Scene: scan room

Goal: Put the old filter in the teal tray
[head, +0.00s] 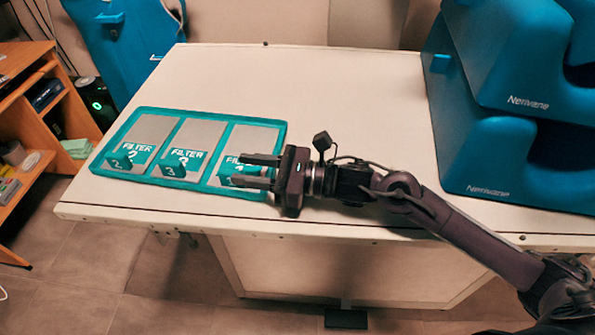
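A teal tray (192,113) lies on the white table at the left. Three flat grey filter panels with teal tabs lie inside its rim: filter 2 (145,133) at the left, filter 3 (200,134) in the middle and a third filter (257,137) at the right. The third one's number is partly covered by my gripper. My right gripper (230,170) reaches in from the right over this filter, its two dark fingers apart near the teal tab. I cannot tell whether they touch the tab. No panel is marked as old. My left gripper is not in view.
The white table (345,95) is clear behind and right of the tray. Large blue moulded housings (510,150) stand at its right end. A wooden shelf (40,120) with small items stands at the left, beside a blue chair-like piece (125,45).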

